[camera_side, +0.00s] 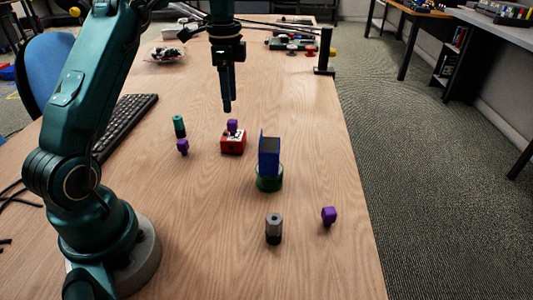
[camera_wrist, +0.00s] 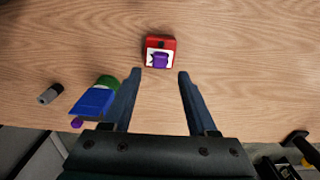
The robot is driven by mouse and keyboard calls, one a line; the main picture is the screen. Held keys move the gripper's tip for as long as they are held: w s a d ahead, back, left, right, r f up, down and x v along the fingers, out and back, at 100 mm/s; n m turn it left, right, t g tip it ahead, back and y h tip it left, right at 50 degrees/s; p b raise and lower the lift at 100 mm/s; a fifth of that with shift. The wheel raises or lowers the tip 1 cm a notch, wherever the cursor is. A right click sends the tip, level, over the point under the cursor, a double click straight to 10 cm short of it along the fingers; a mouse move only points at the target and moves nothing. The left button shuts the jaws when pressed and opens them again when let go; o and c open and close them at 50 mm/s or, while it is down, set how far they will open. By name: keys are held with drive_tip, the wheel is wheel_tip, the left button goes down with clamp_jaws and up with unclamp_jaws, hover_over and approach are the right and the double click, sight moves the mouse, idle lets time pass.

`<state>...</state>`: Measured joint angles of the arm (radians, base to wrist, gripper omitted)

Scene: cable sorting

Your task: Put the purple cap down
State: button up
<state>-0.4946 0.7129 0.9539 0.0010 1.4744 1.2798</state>
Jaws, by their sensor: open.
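A purple cap (camera_side: 232,126) sits on the small red box (camera_side: 232,144). The wrist view shows the cap (camera_wrist: 160,60) over the near part of the red box (camera_wrist: 168,42). My gripper (camera_side: 227,107) points down and hangs above them, clear of the cap. In the wrist view my gripper (camera_wrist: 158,74) is open, with nothing between its fingers, and the cap shows just beyond the fingertips. A second purple cap (camera_side: 183,146) lies beside a green cylinder (camera_side: 179,126). A third purple cap (camera_side: 329,215) lies near the table's right edge.
A blue block (camera_side: 269,155) stands on a green round piece (camera_side: 269,183), to the right of the red box. A grey and black cylinder (camera_side: 274,229) stands nearer the camera. A keyboard (camera_side: 124,126) lies at left. The wooden table (camera_side: 215,210) has clear room in front.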

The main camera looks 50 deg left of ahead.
sight(232, 120)
drive_tip(key=s+d+r+n+t, duration=0.35)
drive_tip(key=s+d+r, duration=0.25)
drive_tip(key=d+r, duration=0.45)
drive_tip(key=s+d+f+n+t, duration=0.2)
drive_tip(key=s+d+f+n, duration=0.3)
drive_tip(key=s, duration=0.7)
wheel_tip(232, 120, down, 2)
drive_tip(key=shift+d, duration=1.1)
